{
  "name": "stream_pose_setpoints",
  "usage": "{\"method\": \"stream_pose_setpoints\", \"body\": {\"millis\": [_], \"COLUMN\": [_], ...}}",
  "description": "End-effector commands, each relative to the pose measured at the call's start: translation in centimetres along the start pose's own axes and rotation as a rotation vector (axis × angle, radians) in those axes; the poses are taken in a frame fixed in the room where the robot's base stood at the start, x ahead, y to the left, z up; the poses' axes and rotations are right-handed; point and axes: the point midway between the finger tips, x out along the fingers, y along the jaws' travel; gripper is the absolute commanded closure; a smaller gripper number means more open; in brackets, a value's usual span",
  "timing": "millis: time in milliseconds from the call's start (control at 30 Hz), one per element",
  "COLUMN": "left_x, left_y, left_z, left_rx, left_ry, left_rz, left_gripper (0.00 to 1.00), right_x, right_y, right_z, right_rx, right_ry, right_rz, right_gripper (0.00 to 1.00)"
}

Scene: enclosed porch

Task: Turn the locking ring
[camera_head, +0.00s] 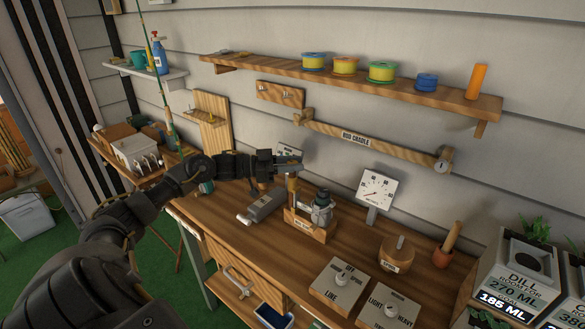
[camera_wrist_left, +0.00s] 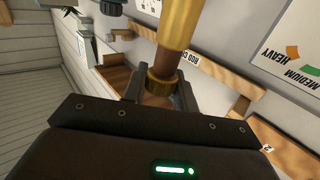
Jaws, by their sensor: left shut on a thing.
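My left gripper (camera_head: 292,168) reaches over the workbench from the left and is shut around a small upright post. In the left wrist view its fingers (camera_wrist_left: 160,98) close on a gold ring (camera_wrist_left: 163,86), apparently the locking ring. A brown section and a wider gold cylinder (camera_wrist_left: 184,24) continue from the ring along one line. In the head view the brown and gold post (camera_head: 292,186) stands by a wooden stand (camera_head: 309,230) with a grey-green reel (camera_head: 321,208). The fingers partly hide the ring. My right gripper is in no view.
A grey box-shaped device (camera_head: 262,206) lies left of the stand. Line and weight selector blocks (camera_head: 338,288) are at the front edge. A rod cradle rail (camera_head: 370,137) and a shelf (camera_head: 350,83) are on the wall.

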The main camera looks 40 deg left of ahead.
Motion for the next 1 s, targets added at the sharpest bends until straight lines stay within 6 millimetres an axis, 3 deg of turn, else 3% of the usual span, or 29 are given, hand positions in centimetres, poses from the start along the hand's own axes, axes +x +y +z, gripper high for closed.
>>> {"method": "stream_pose_setpoints", "body": {"millis": [467,500,633,1000], "left_x": [-0.01,-0.01,0.00,-0.57], "left_y": [-0.06,-0.06,-0.04,-0.04], "left_z": [-0.14,-0.13,-0.10,0.20], "left_rx": [0.002,0.002,0.002,0.000], "left_ry": [0.001,0.001,0.001,-0.002], "left_rz": [0.013,0.013,0.013,0.012], "left_gripper": [0.95,0.68,0.51,0.51], "right_x": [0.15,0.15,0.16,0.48], "right_y": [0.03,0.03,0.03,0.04], "right_z": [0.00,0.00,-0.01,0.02], "right_rx": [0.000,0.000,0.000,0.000], "right_ry": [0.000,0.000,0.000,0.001], "right_rz": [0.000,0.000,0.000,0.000], "right_gripper": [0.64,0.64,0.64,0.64]}}
